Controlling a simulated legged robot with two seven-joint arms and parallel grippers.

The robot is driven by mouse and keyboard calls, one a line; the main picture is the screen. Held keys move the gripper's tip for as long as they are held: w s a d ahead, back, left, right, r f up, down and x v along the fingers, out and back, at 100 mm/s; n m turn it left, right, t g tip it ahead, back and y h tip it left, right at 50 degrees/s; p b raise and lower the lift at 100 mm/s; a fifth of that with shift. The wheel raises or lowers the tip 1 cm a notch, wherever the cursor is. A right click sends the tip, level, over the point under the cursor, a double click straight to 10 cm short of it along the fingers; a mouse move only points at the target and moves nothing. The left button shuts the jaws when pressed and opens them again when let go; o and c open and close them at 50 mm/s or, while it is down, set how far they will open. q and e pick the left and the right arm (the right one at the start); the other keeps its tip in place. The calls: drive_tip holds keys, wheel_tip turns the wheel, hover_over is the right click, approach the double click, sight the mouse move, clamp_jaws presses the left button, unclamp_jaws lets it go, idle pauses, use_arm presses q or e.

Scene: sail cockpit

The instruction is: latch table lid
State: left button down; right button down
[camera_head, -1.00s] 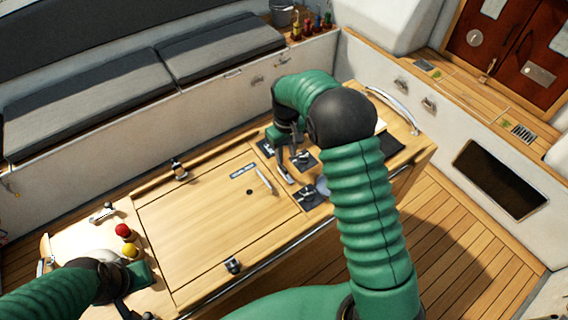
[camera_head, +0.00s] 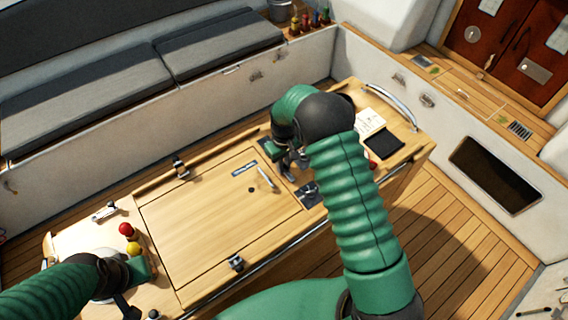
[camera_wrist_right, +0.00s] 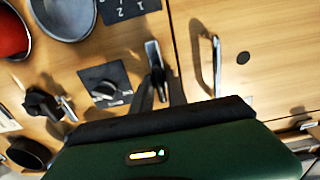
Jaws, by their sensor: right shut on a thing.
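The table lid (camera_head: 210,225) is a flat, closed wooden panel with a metal handle (camera_head: 265,177), which also shows in the right wrist view (camera_wrist_right: 216,65). A dark latch (camera_head: 180,169) sits at its far edge and another latch (camera_head: 236,262) at its near edge. My right gripper (camera_head: 289,168) is low over the table just right of the lid. In the right wrist view its fingers (camera_wrist_right: 160,92) are shut on a small metal part (camera_wrist_right: 152,55) left of the lid seam; its exact kind is unclear.
A black knob panel (camera_wrist_right: 106,82) and metal cup (camera_wrist_right: 64,15) are near the right gripper. A dark tablet (camera_head: 384,144) and open notebook (camera_head: 369,121) lie at the table's right end. Red (camera_head: 126,229) and yellow (camera_head: 133,249) balls are near my left arm. Benches line the back.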

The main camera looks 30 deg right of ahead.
drive_tip(key=shift+w+r, duration=0.1)
drive_tip(key=shift+r, duration=0.05)
use_arm(q)
drive_tip(key=shift+w+a, duration=0.1)
drive_tip(key=shift+a, duration=0.15)
drive_tip(key=shift+d, duration=0.25)
use_arm(e)
drive_tip(key=shift+d+m, duration=0.2)
drive_tip(key=shift+m, duration=0.1)
drive_tip(key=m, duration=0.2)
drive_tip(key=shift+a+m+b, duration=0.15)
drive_tip(key=shift+m+b, duration=0.2)
drive_tip(key=shift+m, duration=0.05)
drive_tip(key=m, duration=0.2)
drive_tip(key=shift+m, duration=0.3)
drive_tip(key=m, duration=0.2)
drive_tip(key=shift+r+m, duration=0.1)
drive_tip(key=shift+m, duration=0.3)
drive_tip(key=m, duration=0.4)
drive_tip(key=shift+m, duration=0.3)
use_arm(q)
drive_tip(key=shift+f, duration=0.2)
use_arm(e)
drive_tip(key=shift+w+m, duration=0.1)
drive_tip(key=shift+m, duration=2.1)
use_arm(q)
drive_tip(key=shift+s, duration=0.2)
